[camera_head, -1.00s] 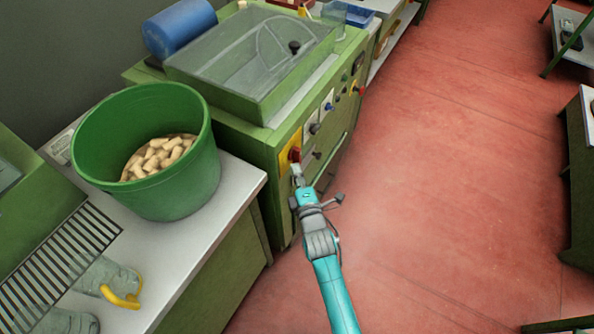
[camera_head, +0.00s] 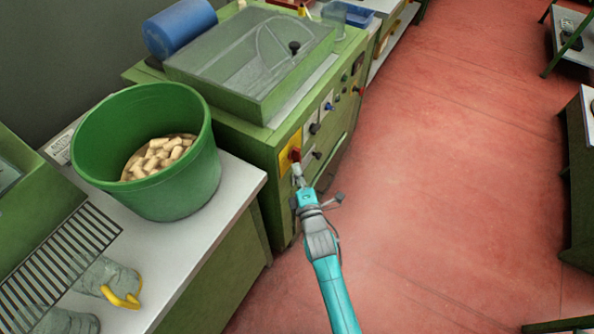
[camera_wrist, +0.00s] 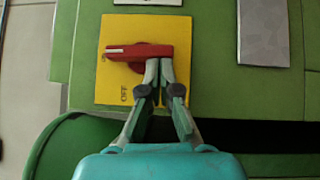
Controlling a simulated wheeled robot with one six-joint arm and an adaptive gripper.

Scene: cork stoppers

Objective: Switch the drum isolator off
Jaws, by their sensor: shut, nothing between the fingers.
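The drum isolator is a red rotary handle (camera_wrist: 140,50) on a yellow plate (camera_wrist: 112,80), at the near end of the green machine's front panel. It also shows in the head view as a red handle (camera_head: 295,154) on yellow. In the wrist view the handle lies crosswise, its white line towards the left end. An "OFF" label, turned sideways, is at the plate's lower left; another mark by the handle's left end is unreadable. My gripper (camera_wrist: 159,66) is shut and empty, its fingertips at the handle's lower edge near its right end. I cannot tell whether they touch.
The green machine (camera_head: 262,140) has several other knobs along its front. A green tub (camera_head: 180,190) of corks stands on the white-topped counter (camera_head: 225,200) to the left. The red floor (camera_head: 440,180) right of my arm is clear.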

